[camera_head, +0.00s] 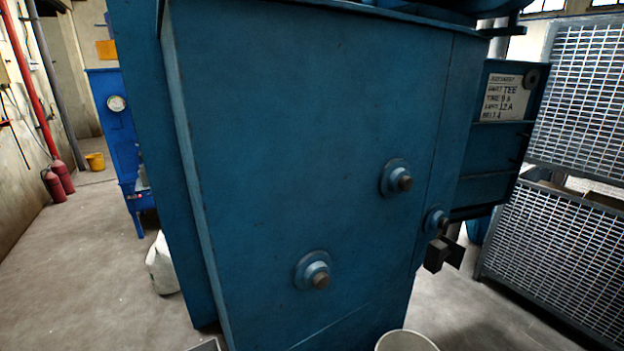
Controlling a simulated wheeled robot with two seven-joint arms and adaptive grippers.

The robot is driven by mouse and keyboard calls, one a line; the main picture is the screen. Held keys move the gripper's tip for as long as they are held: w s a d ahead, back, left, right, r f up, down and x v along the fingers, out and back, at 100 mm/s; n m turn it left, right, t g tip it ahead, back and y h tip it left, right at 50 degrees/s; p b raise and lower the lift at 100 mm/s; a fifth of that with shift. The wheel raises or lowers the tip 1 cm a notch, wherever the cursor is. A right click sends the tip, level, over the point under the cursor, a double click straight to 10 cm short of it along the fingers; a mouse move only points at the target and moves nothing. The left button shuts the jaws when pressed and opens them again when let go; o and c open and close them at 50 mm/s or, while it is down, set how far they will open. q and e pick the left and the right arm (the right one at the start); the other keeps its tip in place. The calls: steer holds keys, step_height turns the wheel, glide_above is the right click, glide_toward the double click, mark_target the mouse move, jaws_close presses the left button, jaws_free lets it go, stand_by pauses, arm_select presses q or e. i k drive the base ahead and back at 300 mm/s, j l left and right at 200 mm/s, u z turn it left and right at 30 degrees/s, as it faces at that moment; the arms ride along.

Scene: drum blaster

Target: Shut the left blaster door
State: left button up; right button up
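A large blue blaster cabinet (300,150) fills the middle of the camera_head view, very close to me. Its broad face carries round bolted bosses, one at the lower middle (312,271) and one higher to the right (396,178). A narrower blue panel (150,120) stands along its left side, behind the front edge. I cannot tell which panel is the left door or how far open it is. Neither of my grippers shows in this view.
A white bucket (405,341) stands at the bottom edge. Wire-mesh cages (570,240) stand at the right. A white sack (161,264), red extinguishers (58,182) and a yellow bucket (95,161) are at the left. Concrete floor (90,260) at the left is mostly clear.

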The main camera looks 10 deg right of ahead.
mark_target(494, 153)
steer(key=l, duration=0.65)
steer(key=l+z, duration=0.25)
steer(key=z, duration=0.2)
steer(key=i+l+z, duration=0.15)
steer(key=z, duration=0.25)
steer(key=i+l+z, duration=0.15)
steer(key=z, duration=0.3)
